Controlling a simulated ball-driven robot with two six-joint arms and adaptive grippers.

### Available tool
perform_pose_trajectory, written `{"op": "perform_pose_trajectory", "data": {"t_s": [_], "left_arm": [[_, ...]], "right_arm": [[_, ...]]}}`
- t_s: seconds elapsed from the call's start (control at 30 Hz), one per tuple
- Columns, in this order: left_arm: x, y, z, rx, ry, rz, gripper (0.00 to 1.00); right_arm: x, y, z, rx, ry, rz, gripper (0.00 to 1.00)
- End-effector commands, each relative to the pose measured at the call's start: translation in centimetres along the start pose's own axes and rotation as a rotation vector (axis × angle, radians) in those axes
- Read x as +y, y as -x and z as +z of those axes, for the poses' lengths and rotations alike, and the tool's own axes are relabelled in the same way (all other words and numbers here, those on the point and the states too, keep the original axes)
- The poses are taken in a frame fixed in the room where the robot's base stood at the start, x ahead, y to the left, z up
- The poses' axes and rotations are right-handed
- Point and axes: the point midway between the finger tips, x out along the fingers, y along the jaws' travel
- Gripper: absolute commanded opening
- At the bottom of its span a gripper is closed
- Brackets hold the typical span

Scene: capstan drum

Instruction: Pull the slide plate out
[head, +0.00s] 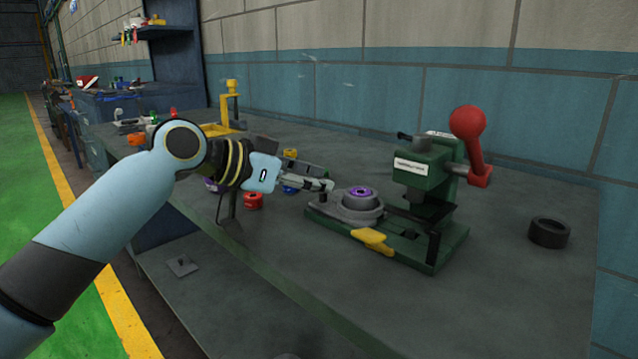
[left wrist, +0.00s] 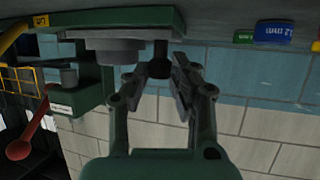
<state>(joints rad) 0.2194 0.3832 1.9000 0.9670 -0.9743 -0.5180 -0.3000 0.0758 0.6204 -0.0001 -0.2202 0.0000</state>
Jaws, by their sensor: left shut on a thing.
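The slide plate (head: 322,211) is a grey plate low on the green press base (head: 449,243). A round grey drum (head: 363,208) with a purple centre (head: 361,192) sits on it. My left gripper (head: 328,187) is at the plate's left end. In the left wrist view, which is upside down, its fingers (left wrist: 164,75) are shut on a dark upright knob (left wrist: 160,62) beside the drum (left wrist: 117,46). The knob is mostly hidden by the fingers in the head view. My right gripper is not in view.
A yellow handle (head: 372,240) sticks out in front. A black ring (head: 549,232) lies at right. Red (head: 253,200) and blue parts stand close to my left gripper. The bench front is clear.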

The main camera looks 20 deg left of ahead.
Motion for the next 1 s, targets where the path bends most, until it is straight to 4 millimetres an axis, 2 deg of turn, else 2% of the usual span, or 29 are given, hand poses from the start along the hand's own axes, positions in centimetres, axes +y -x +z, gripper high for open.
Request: {"op": "perform_pose_trajectory", "data": {"t_s": [0.03, 0.07, 0.13, 0.67, 0.77, 1.0], "left_arm": [[-0.3, 0.0, 0.0, -0.001, -0.004, -0.008, 0.0], [-0.3, 0.0, 0.0, -0.001, -0.005, -0.009, 0.25], [-0.3, 0.0, -0.1, 0.0, -0.005, -0.008, 0.32], [-0.2, 0.3, 0.0, 0.0, -0.005, -0.006, 0.32], [-0.3, 1.4, 0.0, -0.002, -0.007, -0.009, 0.32], [-0.3, 5.9, 0.2, -0.007, -0.012, -0.009, 0.32]], "right_arm": [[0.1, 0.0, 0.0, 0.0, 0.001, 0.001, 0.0], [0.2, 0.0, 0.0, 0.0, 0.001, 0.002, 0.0], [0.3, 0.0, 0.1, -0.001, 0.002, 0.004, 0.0], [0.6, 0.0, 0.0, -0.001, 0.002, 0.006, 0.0], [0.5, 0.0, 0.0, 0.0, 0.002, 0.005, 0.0], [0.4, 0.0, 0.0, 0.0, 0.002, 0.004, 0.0]]}}
